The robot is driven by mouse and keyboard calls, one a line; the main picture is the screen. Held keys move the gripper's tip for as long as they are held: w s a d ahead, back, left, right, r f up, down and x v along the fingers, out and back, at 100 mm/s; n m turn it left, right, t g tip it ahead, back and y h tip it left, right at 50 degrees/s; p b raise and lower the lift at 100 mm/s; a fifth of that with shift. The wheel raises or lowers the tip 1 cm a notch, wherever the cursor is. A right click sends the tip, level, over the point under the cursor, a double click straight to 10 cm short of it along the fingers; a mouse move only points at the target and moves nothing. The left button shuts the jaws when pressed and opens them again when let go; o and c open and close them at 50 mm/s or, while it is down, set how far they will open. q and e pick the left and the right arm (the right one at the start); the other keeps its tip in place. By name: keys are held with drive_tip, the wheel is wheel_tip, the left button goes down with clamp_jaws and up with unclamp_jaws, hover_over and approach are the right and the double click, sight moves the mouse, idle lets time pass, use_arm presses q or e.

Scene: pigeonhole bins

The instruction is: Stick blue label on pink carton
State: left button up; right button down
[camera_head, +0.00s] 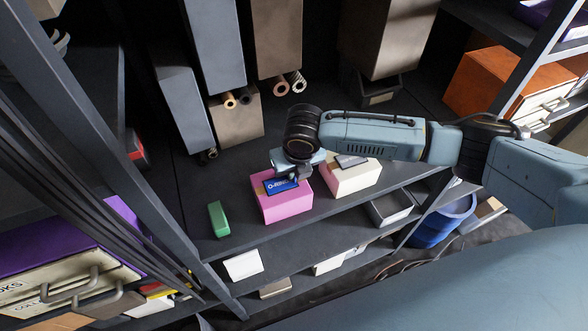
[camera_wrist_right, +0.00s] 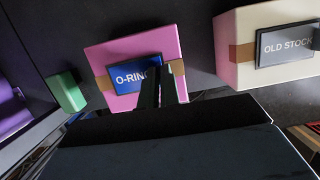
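The pink carton (camera_head: 283,207), with a tan band, sits on the shelf. It also shows in the right wrist view (camera_wrist_right: 118,58). The blue label (camera_head: 277,187), reading "O-RIN…", lies over the carton's band; in the right wrist view the label (camera_wrist_right: 128,75) looks flat against that face, though I cannot tell whether it touches all over. My right gripper (camera_wrist_right: 162,72) is at the label's right end, its dark fingers close together and apparently shut on it. The fingers hide the end of the lettering. My left gripper is not in view.
A cream carton (camera_head: 349,181) with a grey "OLD STOCK" label (camera_wrist_right: 285,43) stands just right of the pink carton. A green block (camera_head: 218,219) lies to its left. Tall grey boxes and tubes stand behind. A blue bin (camera_head: 440,222) is at lower right; shelf posts flank the space.

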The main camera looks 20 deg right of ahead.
drive_tip(key=c, duration=1.6)
unclamp_jaws()
drive_tip(key=shift+f, duration=0.1)
drive_tip(key=shift+o, duration=0.2)
drive_tip(key=v, duration=1.3)
drive_tip(key=shift+r, duration=0.2)
